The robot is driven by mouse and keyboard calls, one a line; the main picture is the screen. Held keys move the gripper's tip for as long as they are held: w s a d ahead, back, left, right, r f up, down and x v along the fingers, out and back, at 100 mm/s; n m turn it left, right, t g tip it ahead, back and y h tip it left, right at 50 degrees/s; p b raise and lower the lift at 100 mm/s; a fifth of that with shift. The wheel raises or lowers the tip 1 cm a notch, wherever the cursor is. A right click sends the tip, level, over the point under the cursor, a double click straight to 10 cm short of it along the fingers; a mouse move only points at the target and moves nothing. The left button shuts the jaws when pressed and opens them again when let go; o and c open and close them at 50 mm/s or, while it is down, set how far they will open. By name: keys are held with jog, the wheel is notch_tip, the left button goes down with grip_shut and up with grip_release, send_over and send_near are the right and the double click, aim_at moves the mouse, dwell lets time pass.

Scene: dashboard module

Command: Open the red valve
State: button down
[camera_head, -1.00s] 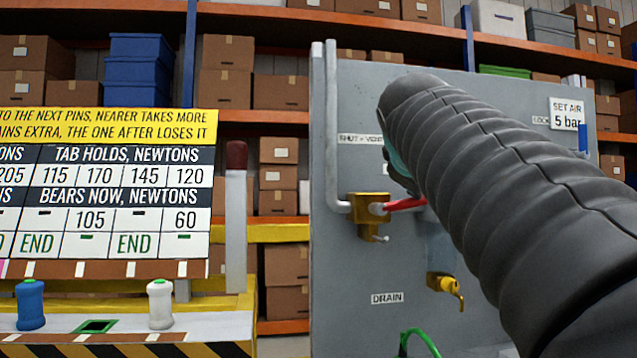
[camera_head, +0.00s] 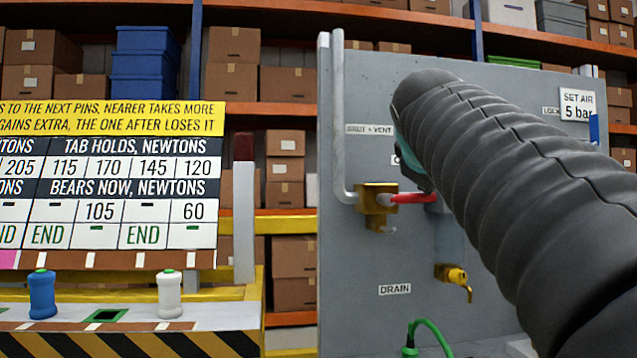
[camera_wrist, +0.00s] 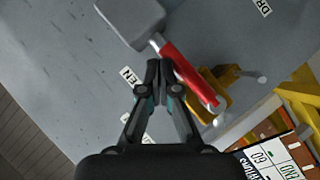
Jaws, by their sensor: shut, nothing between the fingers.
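The red valve shows as a red lever (camera_head: 408,198) on a brass body (camera_head: 375,198) with a grey pipe on the panel. The lever lies roughly level, pointing right from the brass body. In the wrist view the red lever (camera_wrist: 188,75) runs from beside the brass body (camera_wrist: 222,95) toward a grey block (camera_wrist: 130,20). My gripper (camera_wrist: 158,66) is shut and empty, its tips close beside the lever in that picture. I cannot tell whether they touch it. In the head view my arm hides most of the gripper.
The grey panel (camera_head: 350,260) also carries a yellow drain tap (camera_head: 455,277) and a green hose (camera_head: 432,330) lower down. A bench with a blue bottle (camera_head: 42,295), a white bottle (camera_head: 169,294) and a sign board (camera_head: 110,175) stands left. Shelves of boxes stand behind.

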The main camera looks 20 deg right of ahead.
jog(key=s+a+r+p, duration=0.1)
jog(key=s+r+p, duration=0.1)
jog(key=s+r, duration=0.7)
jog(key=shift+a+r, duration=0.2)
jog(key=shift+a, duration=0.1)
dwell(0.4)
jog(key=w+a+f+m+g+y, duration=0.1)
jog(key=w+a+f+m+y, duration=0.1)
jog(key=f, duration=1)
jog(key=w+a+f+m+g+y, duration=0.2)
jog(key=w+f+m, duration=0.1)
jog(key=f, duration=0.9)
jog(key=s+a+f+g+y, duration=0.1)
jog(key=s+a+f, duration=0.3)
jog(key=f, duration=0.5)
jog(key=s+a+f+g+y, duration=0.1)
jog(key=s+a+f, duration=0.3)
jog(key=f, duration=0.5)
jog(key=s+a+f+g+y, duration=0.1)
jog(key=s+a+f, duration=0.3)
jog(key=f, duration=0.6)
jog(key=shift+s+a+n+y, duration=0.3)
jog(key=shift+s+a+y, duration=0.1)
jog(key=shift+s, duration=0.5)
